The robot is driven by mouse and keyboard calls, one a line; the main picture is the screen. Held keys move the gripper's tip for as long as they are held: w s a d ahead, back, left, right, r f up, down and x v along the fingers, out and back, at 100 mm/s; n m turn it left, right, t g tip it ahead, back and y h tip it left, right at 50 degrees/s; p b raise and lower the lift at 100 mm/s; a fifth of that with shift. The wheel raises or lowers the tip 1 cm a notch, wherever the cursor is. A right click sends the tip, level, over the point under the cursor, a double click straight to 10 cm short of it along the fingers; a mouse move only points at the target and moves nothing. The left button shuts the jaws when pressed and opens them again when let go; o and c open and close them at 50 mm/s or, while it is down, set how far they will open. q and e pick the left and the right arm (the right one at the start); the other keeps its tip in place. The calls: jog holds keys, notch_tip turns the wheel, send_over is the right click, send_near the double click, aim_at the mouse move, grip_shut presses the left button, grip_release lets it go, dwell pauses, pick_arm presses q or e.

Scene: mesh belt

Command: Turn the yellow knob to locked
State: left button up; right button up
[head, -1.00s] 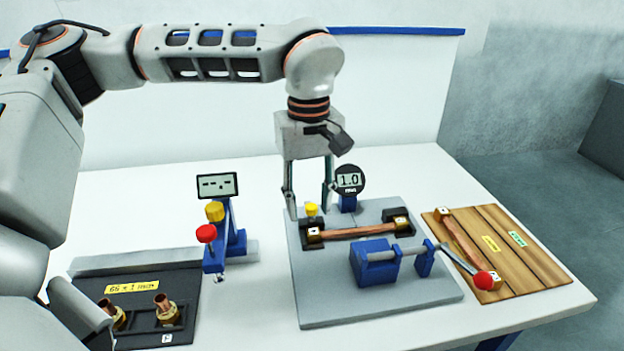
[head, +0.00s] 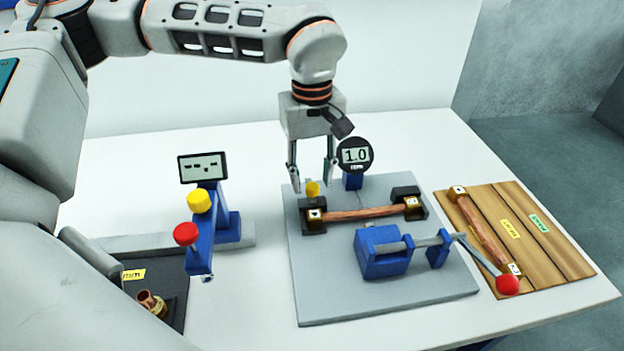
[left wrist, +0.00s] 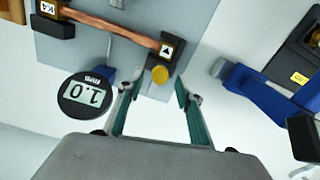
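A small yellow knob (head: 313,189) sits by the left end block of a copper pipe (head: 362,214) on a grey plate (head: 330,290). The knob also shows in the left wrist view (left wrist: 160,75). My left gripper (head: 312,186) is open, pointing down, with a finger to each side of the knob in the picture. In the left wrist view the fingertips (left wrist: 155,89) are apart with the knob just beyond them; I see no contact. Any lock marking is too small to read. My right gripper is not in view.
A blue clamp (head: 385,252) with a red-ended lever (head: 507,285) is at the plate's front. A blue stand (head: 228,228) with another yellow knob (head: 200,201) and a red knob (head: 186,234) is left. A wooden board (head: 545,255) lies right.

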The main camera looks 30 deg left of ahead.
pick_arm(q)
jog(key=shift+f, duration=0.75)
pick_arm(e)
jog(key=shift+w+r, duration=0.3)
pick_arm(q)
grip_shut()
